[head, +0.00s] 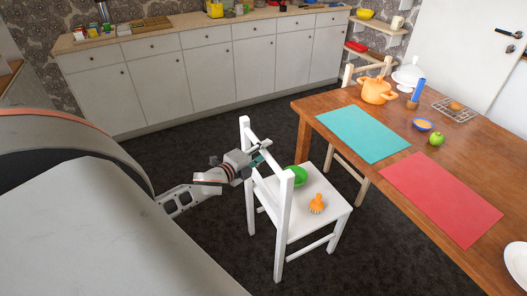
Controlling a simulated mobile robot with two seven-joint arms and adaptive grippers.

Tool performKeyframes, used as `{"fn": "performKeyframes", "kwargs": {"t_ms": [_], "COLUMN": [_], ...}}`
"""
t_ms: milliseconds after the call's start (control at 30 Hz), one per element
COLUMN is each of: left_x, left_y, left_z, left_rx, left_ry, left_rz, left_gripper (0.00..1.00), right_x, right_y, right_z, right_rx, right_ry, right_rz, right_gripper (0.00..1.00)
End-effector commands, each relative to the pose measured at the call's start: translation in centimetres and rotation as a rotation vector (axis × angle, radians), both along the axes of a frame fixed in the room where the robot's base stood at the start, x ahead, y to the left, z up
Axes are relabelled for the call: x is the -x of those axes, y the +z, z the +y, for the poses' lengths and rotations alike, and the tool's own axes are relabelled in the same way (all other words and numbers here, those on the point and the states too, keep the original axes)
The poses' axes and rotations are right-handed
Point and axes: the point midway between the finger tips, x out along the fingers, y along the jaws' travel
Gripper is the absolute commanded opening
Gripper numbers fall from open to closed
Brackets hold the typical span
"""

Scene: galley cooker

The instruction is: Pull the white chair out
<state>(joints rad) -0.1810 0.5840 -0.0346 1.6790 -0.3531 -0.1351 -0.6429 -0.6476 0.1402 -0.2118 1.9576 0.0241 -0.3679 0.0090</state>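The white chair (323,188) stands upright on the dark carpet, its seat beside the wooden table's near left side and its backrest toward me. My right gripper is out of view.
The wooden table (390,112) carries a teal mat (361,133), a red mat (440,196), an orange pot (376,91) and a green apple (436,139). A wooden chair (345,160) stands at its far left. White cabinets (210,75) line the back. Carpet left of the white chair is clear.

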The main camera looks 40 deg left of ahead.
Motion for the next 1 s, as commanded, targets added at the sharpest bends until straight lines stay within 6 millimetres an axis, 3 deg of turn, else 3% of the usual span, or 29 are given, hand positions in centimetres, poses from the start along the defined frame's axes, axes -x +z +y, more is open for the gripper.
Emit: {"fn": "performKeyframes", "kwargs": {"t_ms": [367, 1000], "left_x": [0.6, 10.4], "left_y": [0.1, 1.8], "left_z": [-0.1, -0.1], "left_rx": [0.0, 0.002], "left_ry": [-0.001, -0.001], "left_rz": [0.0, 0.001], "left_gripper": [0.34, 0.34], "right_x": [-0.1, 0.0], "right_y": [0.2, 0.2], "right_z": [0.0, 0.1], "right_rx": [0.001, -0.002], "right_ry": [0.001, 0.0], "right_rz": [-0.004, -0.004], "right_gripper": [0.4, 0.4]}}
